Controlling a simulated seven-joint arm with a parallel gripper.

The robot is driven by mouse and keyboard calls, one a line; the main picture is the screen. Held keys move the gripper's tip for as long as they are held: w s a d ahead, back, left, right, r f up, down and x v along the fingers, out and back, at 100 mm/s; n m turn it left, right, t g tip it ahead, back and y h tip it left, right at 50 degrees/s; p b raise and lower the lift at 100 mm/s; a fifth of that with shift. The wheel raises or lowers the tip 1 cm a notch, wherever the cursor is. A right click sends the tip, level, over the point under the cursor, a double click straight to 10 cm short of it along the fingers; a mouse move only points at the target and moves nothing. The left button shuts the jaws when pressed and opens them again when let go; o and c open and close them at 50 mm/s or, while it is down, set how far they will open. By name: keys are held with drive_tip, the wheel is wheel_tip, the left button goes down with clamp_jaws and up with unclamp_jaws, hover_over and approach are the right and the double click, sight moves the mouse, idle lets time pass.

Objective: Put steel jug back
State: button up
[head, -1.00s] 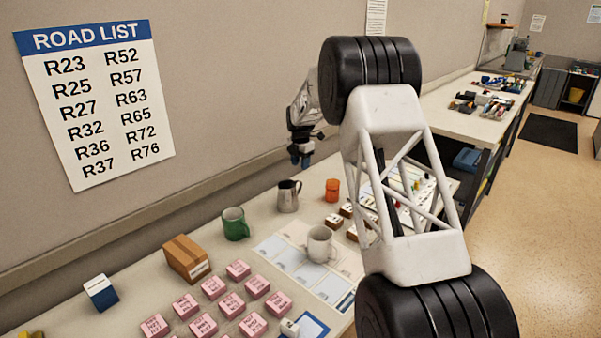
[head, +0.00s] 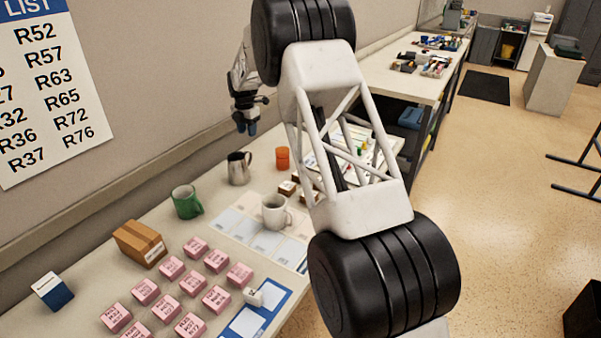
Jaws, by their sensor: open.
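The steel jug (head: 238,168) stands upright on the desk near the wall, between the green mug and the orange container. My gripper (head: 247,126) is above and slightly behind the jug in the picture, pointing down. It is open and apart from the jug, with nothing seen in it. My arm's large white and black links cross the middle of the view and hide part of the desk.
A green mug (head: 187,202) and a white mug (head: 275,211) stand close to the jug. An orange container (head: 282,158), a cardboard box (head: 139,243), a blue-and-white box (head: 52,291) and several pink blocks (head: 193,282) share the desk.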

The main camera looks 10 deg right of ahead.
drive_tip(key=shift+r, duration=0.1)
drive_tip(key=s+d+r+m, duration=0.35)
drive_tip(key=s+r, duration=0.35)
drive_tip(key=s, duration=0.4)
drive_tip(key=s+d+r+m+t, duration=0.1)
drive_tip(key=s+d+r+m, duration=0.1)
drive_tip(key=s+r+m, duration=0.65)
drive_tip(key=s+d+r+m, duration=0.1)
drive_tip(key=s+d+r, duration=0.3)
drive_tip(key=s, duration=1)
drive_tip(key=s+d+f+m, duration=0.2)
drive_tip(key=s+m, duration=0.5)
drive_tip(key=s, duration=1.2)
drive_tip(key=s+d+f+m+t, duration=0.1)
drive_tip(key=s+m, duration=0.6)
drive_tip(key=s, duration=1.3)
drive_tip(key=shift+d+f+t, duration=0.3)
drive_tip(key=shift+d+f, duration=0.15)
drive_tip(key=shift+f, duration=0.5)
